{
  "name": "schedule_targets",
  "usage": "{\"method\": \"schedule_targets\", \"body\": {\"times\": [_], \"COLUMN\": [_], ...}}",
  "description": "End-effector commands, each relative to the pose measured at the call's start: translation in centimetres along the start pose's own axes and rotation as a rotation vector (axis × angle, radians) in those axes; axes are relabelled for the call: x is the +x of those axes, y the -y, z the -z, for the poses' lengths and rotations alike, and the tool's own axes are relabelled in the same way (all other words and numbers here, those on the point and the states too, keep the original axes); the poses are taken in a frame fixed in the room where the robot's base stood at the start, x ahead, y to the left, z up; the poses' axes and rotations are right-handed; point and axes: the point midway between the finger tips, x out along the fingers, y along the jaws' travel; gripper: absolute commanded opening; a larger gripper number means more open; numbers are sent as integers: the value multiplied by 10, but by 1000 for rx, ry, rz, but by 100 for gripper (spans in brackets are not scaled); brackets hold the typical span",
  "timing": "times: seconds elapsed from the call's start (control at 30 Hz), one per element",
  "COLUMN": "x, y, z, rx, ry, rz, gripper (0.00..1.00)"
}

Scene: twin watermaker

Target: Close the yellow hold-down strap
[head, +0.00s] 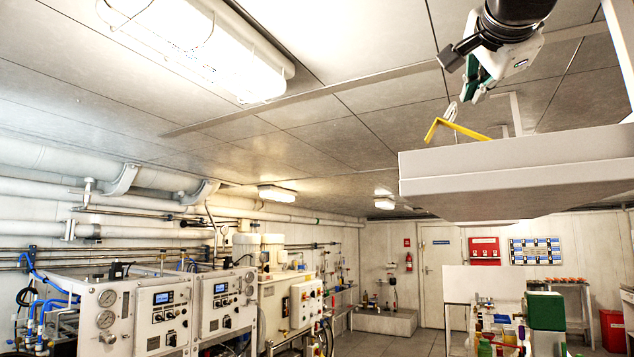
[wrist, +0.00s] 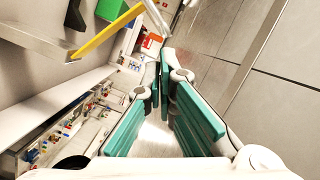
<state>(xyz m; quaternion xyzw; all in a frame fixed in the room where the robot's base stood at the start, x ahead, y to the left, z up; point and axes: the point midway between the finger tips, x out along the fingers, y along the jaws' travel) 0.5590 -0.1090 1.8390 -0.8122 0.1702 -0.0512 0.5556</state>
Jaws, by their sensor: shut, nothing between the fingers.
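The yellow hold-down strap (head: 458,128) is a thin bent bar that stands up above the edge of a white raised shelf (head: 520,172) in the head view. It also shows at the upper left of the wrist view (wrist: 104,33), slanting, with a pale metal piece at its end. My gripper (head: 474,92) is above the strap and slightly to its right in the head view, apart from it. The green-padded fingers (wrist: 164,62) are shut and empty in the wrist view. The strap's lower part is hidden behind the shelf edge.
The ceiling is close above my arm, with a lamp (head: 215,45) at the left. Machines with gauges (head: 205,300) stand at the lower left. A bench with bottles and a green box (head: 545,310) is at the lower right. The air left of the strap is clear.

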Motion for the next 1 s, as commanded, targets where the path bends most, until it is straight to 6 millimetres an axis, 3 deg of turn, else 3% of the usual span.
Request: {"method": "schedule_targets", "body": {"times": [0.2,1.0], "x": [12,14], "y": [0,2], "z": [0,-7], "rx": [-1,-76], "ry": [-1,0], "rz": [0,-19], "gripper": [0,0]}}
